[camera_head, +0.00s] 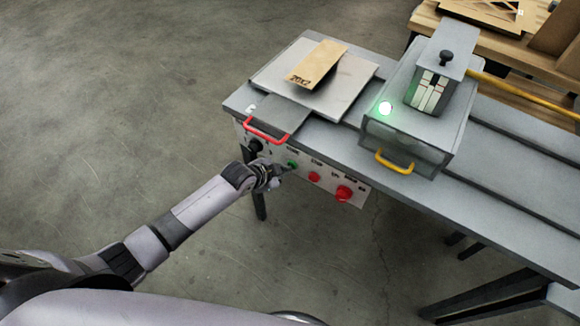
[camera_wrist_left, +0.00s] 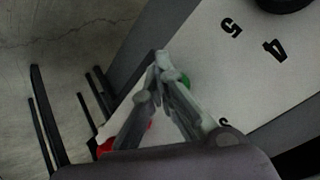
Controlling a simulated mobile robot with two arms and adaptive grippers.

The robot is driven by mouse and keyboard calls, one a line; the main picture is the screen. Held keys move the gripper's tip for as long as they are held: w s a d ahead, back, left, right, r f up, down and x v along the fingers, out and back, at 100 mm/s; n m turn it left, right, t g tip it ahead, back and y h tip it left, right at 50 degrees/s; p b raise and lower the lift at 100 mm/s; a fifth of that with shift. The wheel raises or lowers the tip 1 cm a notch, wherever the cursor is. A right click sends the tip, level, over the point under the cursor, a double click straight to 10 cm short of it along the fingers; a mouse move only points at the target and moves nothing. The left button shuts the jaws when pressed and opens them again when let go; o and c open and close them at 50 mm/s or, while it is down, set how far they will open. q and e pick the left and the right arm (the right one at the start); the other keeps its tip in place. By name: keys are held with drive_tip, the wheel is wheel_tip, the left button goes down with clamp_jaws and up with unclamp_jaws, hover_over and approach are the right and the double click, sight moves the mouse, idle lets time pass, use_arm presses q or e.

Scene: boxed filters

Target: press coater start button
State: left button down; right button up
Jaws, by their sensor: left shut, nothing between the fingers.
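The coater (camera_head: 440,170) is a long grey machine with a white control panel (camera_head: 328,181) on its front side. A small green button (camera_head: 292,164) sits on the panel, left of two red ones. My left gripper (camera_head: 284,170) is shut and empty, its fingertips at the green button. In the left wrist view the closed fingertips (camera_wrist_left: 163,62) partly cover the green button (camera_wrist_left: 185,80). I cannot tell whether they touch it. My right gripper is out of view.
A red button (camera_head: 314,177) and a larger red knob (camera_head: 344,193) are right of the green button. A black knob (camera_head: 255,146) is at the left. A red handle (camera_head: 268,131) juts out above the panel. A green light (camera_head: 385,108) glows on the housing. Floor in front is clear.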

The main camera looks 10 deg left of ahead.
use_arm(q)
drive_tip(key=shift+r, duration=0.1)
drive_tip(key=shift+s+a+p, duration=0.25)
drive_tip(key=shift+s+p, duration=0.45)
drive_tip(key=shift+s, duration=0.15)
drive_tip(key=s+p, duration=0.1)
drive_tip(key=s+a+p, duration=0.1)
drive_tip(key=s, duration=0.1)
drive_tip(key=s+p, duration=0.1)
drive_tip(key=shift+s+a, duration=0.4)
idle(0.5)
